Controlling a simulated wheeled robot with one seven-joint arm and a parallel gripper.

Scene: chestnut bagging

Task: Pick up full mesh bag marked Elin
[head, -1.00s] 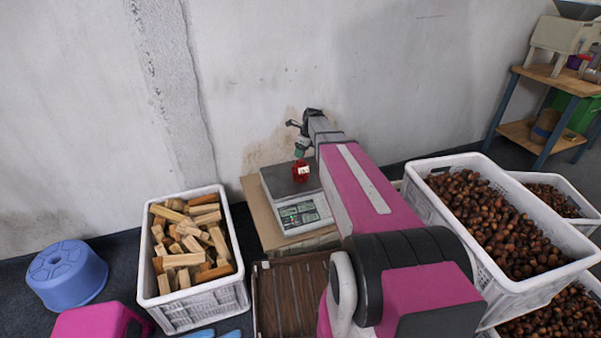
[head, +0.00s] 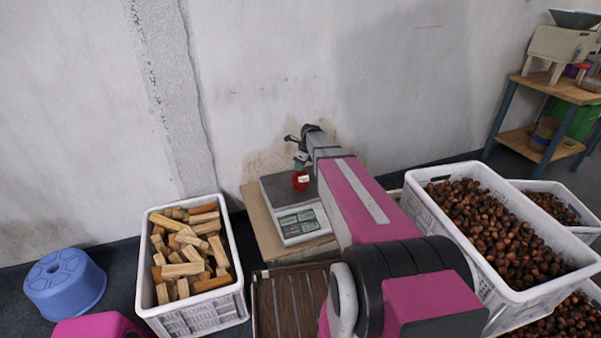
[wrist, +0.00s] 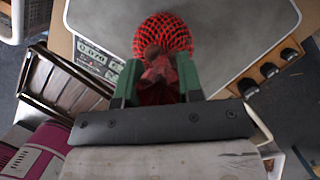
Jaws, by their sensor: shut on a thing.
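A red mesh bag (head: 300,182) with a small white label is at the plate of the scale (head: 297,227). The name on the label is too small to read. My gripper (head: 301,161) is above the bag. In the wrist view, the green fingers of my gripper (wrist: 160,80) are shut on the gathered neck of the bag (wrist: 163,35). Its round, filled body hangs beyond the fingertips over the scale plate (wrist: 225,40). I cannot tell whether the bag touches the plate.
The scale stands on a cardboard sheet (head: 255,205) by the wall. A slatted brown crate (head: 257,310) is in front. A white crate of wood blocks (head: 236,270) is left, and a white crate of chestnuts (head: 420,200) is right. A blue stool (head: 65,280) stands far left.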

